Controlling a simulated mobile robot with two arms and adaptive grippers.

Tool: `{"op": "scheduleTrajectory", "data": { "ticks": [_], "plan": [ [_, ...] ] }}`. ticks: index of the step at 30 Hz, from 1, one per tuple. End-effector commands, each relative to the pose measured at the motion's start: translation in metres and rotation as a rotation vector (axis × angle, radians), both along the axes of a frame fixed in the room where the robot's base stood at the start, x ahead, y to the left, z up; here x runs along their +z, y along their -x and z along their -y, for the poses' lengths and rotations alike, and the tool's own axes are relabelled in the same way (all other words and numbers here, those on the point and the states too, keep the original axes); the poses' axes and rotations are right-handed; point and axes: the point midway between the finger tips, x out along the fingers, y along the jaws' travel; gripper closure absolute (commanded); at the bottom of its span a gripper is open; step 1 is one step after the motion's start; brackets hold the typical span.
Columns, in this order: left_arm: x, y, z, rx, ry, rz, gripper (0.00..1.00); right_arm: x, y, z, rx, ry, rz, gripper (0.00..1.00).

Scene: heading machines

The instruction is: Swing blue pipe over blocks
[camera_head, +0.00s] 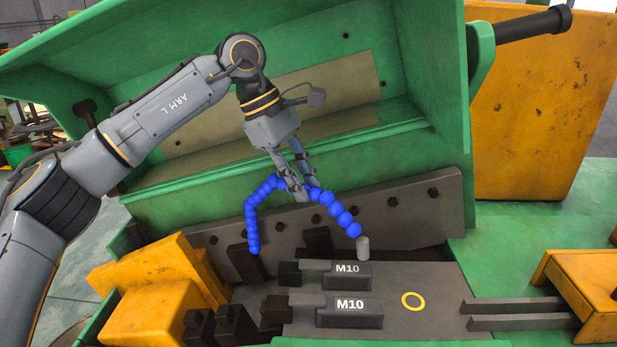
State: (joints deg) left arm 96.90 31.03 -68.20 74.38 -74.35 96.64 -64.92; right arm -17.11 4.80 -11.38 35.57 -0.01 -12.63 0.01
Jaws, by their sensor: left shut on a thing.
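The blue pipe (338,212) is a chain of blue beads in the middle of the view. It arches up, with its left end hanging down near the dark clamps and its right end carrying a grey cylindrical nozzle (363,248). My left gripper (303,192) is shut on the pipe near the top of its arch. Two dark blocks marked M10 lie on the grey plate: the rear block (346,274) and the front block (349,311). The nozzle shows just above the right end of the rear block; I cannot tell whether they touch. My right gripper is not in view.
A green machine housing (420,100) rises behind the pipe, with a dark bolted bar (420,205) along its foot. Yellow blocks (160,280) stand at the left. A yellow ring (413,301) lies on the plate right of the blocks. Grey rails (515,305) reach in from the right.

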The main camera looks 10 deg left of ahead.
Motion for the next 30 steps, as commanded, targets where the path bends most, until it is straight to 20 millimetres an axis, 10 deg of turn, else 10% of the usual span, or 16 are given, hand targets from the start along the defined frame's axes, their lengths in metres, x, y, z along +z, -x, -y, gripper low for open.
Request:
{"op": "scheduleTrajectory", "data": {
  "ticks": [13,14,17,30],
  "plan": [
    [0.000,0.002,0.000,-0.016,0.001,-0.001,1.00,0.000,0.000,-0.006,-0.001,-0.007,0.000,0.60],
    [0.000,0.002,0.000,-0.016,0.001,-0.001,0.76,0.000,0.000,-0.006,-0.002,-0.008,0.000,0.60],
    [0.000,0.002,0.000,-0.015,0.001,-0.001,0.56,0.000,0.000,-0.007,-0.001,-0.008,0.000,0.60],
    [0.012,0.002,-0.005,-0.012,0.000,0.002,0.55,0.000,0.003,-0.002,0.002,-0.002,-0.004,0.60]
  ]
}}
